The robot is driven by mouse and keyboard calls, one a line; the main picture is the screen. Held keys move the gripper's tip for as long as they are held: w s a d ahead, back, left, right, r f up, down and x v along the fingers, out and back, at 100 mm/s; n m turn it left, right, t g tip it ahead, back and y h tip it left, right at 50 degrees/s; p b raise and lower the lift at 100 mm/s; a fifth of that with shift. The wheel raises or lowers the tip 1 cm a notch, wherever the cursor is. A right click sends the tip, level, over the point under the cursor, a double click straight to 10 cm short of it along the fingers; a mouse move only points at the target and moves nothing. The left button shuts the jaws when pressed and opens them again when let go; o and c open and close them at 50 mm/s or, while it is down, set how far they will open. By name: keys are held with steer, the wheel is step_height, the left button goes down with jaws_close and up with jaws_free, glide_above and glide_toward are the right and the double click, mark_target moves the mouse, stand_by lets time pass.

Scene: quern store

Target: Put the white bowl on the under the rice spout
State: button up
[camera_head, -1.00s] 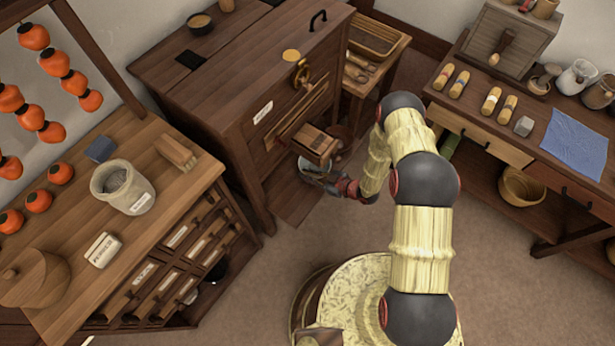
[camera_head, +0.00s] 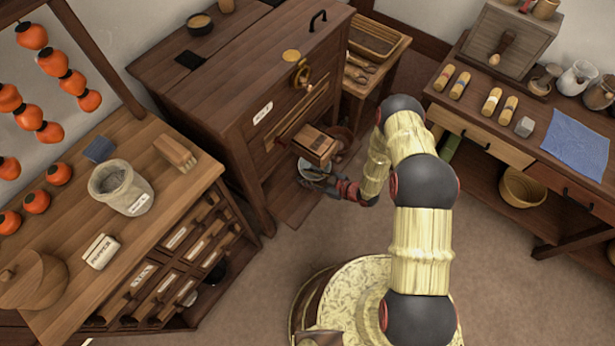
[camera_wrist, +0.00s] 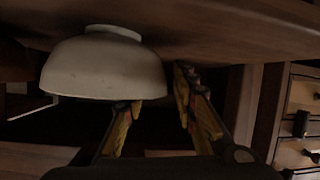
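The white bowl (camera_head: 312,173) shows in the head view below the wooden spout (camera_head: 317,145) on the front of the dark cabinet; the spout hides part of it. In the wrist view, which looks upside down, the white bowl (camera_wrist: 100,70) stands with its foot against a wooden board (camera_wrist: 225,40). My gripper (camera_head: 333,184) is low, to the right of the bowl in the head view. In the wrist view my gripper (camera_wrist: 154,90) has its fingers apart: one overlaps the bowl's rim, the other is beyond its side. I cannot tell whether either touches.
The dark cabinet (camera_head: 215,85) rises close behind the gripper. A drawer counter (camera_head: 150,235) stands at left, with a cloth-lined pot (camera_head: 121,187). A workbench (camera_head: 480,120) is at right, with a basket (camera_head: 522,187) below. Open floor (camera_head: 490,260) lies between.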

steer(key=shift+r, duration=0.1)
steer(key=shift+d+r, duration=0.15)
steer(key=shift+d, duration=0.1)
steer(key=p+v, duration=0.3)
steer(key=v, duration=0.8)
steer(key=shift+s+d+p, duration=0.15)
steer(key=shift+s+p, duration=0.1)
steer(key=shift+p, duration=0.05)
steer(key=shift+r, duration=0.1)
